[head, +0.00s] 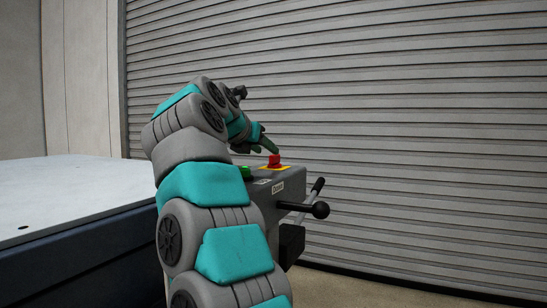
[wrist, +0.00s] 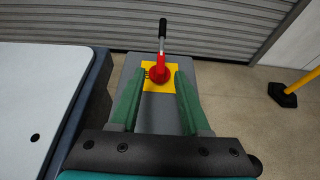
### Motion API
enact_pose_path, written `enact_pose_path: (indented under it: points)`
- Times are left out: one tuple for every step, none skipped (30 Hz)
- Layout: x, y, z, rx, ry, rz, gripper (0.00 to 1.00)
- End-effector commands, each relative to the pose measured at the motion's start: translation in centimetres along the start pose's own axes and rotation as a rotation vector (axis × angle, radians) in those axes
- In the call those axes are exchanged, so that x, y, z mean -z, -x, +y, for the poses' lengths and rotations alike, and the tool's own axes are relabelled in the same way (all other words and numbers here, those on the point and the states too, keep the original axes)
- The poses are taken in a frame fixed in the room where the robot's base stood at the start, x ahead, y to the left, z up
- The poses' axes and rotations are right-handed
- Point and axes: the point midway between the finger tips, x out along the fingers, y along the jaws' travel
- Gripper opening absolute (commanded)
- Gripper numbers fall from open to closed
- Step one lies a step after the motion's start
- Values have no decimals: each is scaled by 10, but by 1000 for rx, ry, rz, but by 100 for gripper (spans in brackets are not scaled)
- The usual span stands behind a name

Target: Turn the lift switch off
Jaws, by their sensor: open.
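A red switch (head: 274,160) sits on a yellow plate on top of a grey control box (head: 292,183). In the wrist view the red switch (wrist: 159,73) and its yellow plate (wrist: 150,86) lie between and just beyond my fingertips. My gripper (wrist: 160,77) is open, with one green finger on each side of the switch's line. In the head view my gripper (head: 272,148) is close above the switch. I cannot tell whether a finger touches it.
A green button (head: 245,172) is partly behind my arm. A white-topped bench (head: 75,190) stands left. A shutter (head: 400,120) is behind. A yellow post with black base (wrist: 284,95) stands right.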

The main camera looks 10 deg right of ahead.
Motion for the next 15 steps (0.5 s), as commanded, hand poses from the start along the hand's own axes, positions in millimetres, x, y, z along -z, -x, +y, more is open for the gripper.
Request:
enact_pose_path:
  points:
    - [0,-6,-1,3,1,1,46]
    - [0,-10,-1,4,1,2,46]
    - [0,-16,-2,6,1,2,46]
    - [0,-20,-2,6,1,2,46]
    - [0,-24,-2,6,2,1,46]
    - [0,-31,-1,5,2,1,46]
    - [0,-35,-1,4,2,0,46]
    - [-1,-40,0,4,2,-1,46]
    - [-1,-46,-1,4,2,-2,46]
    - [-2,-50,-1,4,2,-3,46]
    - [-2,-54,-1,4,1,-3,46]
    - [-2,-59,-1,3,1,-2,46]
    - [-2,-62,-1,3,1,-2,46]
    - [-2,-64,-1,3,1,-2,46]
    - [-1,-67,-1,3,1,-2,46]
